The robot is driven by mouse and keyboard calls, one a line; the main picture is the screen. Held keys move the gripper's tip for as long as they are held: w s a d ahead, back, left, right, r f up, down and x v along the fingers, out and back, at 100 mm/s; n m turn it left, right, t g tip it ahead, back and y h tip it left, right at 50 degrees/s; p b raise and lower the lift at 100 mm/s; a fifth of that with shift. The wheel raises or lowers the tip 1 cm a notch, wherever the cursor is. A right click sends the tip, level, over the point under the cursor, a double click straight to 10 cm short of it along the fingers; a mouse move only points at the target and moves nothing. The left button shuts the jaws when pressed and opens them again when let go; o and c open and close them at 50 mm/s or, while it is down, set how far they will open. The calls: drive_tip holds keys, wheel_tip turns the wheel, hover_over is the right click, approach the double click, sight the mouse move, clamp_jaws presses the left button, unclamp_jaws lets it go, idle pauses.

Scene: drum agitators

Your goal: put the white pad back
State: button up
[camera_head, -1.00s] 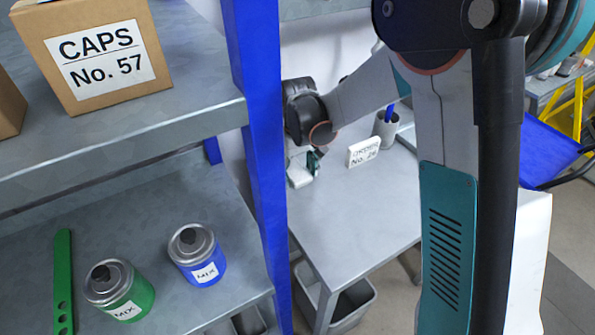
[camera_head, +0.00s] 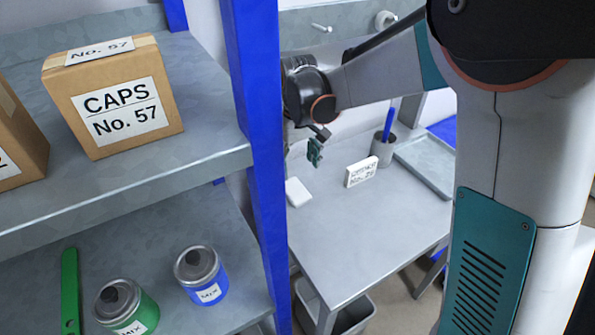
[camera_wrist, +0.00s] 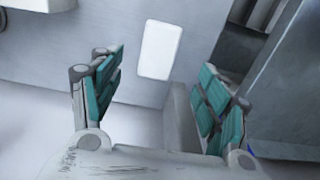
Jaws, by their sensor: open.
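The white pad (camera_head: 298,191) lies flat on the grey table (camera_head: 355,235), close to the blue shelf post. It also shows as a plain white rectangle in the wrist view (camera_wrist: 160,50), lying between and beyond the fingers. My gripper (camera_wrist: 165,83) is open and empty, its green-padded fingers apart on both sides.
A white order block (camera_head: 361,172) and a grey cup (camera_head: 383,148) with a blue item stand on the table. A grey tray (camera_head: 427,163) lies to the right. The blue post (camera_head: 254,150) and the shelf with a CAPS box (camera_head: 120,112) are at the left. A bin is below.

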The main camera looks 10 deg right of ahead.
drive_tip(key=s+d+r+m+t, duration=0.25)
drive_tip(key=s+d+r, duration=0.45)
drive_tip(key=s+r, duration=0.35)
drive_tip(key=s+d+m+t, duration=0.2)
drive_tip(key=s+d+t, duration=0.2)
drive_tip(key=s, duration=0.8)
drive_tip(key=shift+s+d+f+t, duration=0.15)
drive_tip(key=shift+s+d+t, duration=0.2)
drive_tip(key=shift+d, duration=0.15)
drive_tip(key=shift+f, duration=0.25)
